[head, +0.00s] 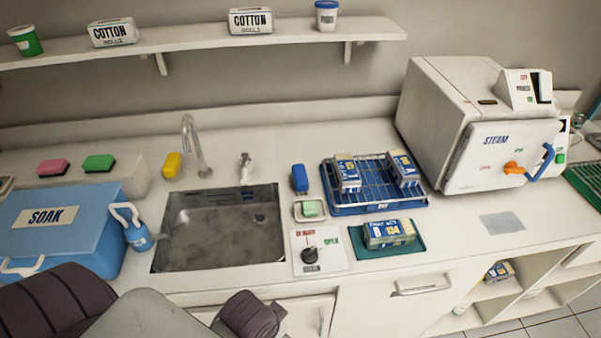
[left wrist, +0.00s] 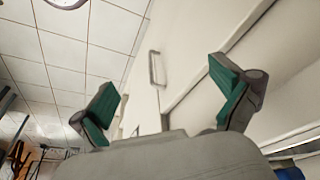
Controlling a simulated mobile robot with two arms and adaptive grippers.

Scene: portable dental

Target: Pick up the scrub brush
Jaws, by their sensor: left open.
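A small upright blue object (head: 300,178) stands on the counter just right of the sink; it may be the scrub brush, but I cannot make out bristles. A yellow block (head: 172,165) stands behind the sink's left side, and I cannot tell whether it is a sponge or a brush. In the left wrist view my left gripper (left wrist: 165,92) is open and empty, its green-padded fingers wide apart. A pale cabinet front with a handle shows beyond it, and no brush shows there. My right gripper is in neither view.
The sink (head: 222,230) lies between a blue SOAK box (head: 62,250) with a blue bottle (head: 133,230) and a dial panel (head: 330,262). Right of it are a soap dish (head: 298,214), a blue wire rack (head: 350,208), a green tray (head: 358,246) and a steam sterilizer (head: 450,185).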

